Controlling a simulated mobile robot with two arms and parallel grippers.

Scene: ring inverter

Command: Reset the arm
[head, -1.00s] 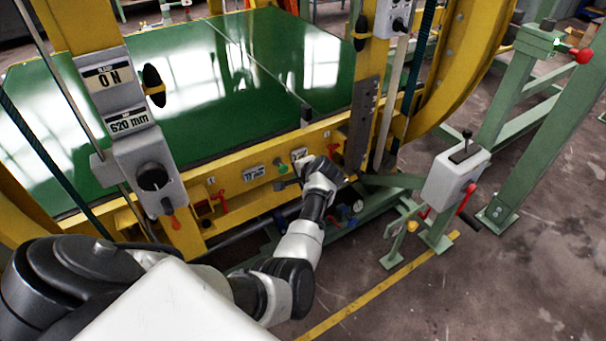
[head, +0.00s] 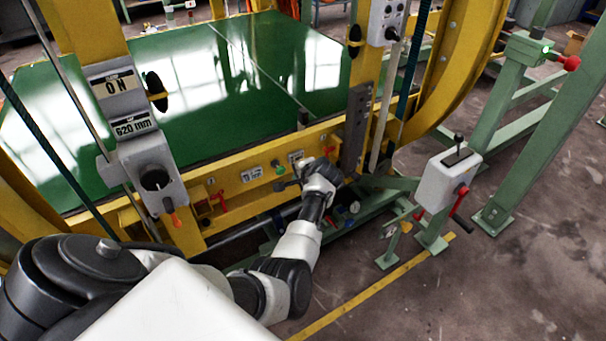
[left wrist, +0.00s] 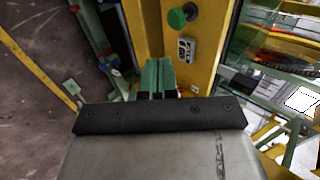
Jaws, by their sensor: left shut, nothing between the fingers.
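My left arm reaches in from the lower left in the head view. Its white and black hand is at the front of the yellow frame, with the left gripper (head: 282,186) just below a green knob (head: 279,168). In the left wrist view the two fingers of the left gripper (left wrist: 158,74) lie together, shut and empty. The green knob (left wrist: 177,18) shows ahead of them, apart from the fingertips, on the yellow beam with a small grey switch plate (left wrist: 187,50). My right gripper is in neither view.
The yellow frame (head: 230,180) holds a glossy green bed (head: 215,110). A left post carries a panel reading ON and 620 mm (head: 130,125). A grey lever box (head: 448,180) on a green stand is at right. Open floor (head: 380,315) lies at lower right.

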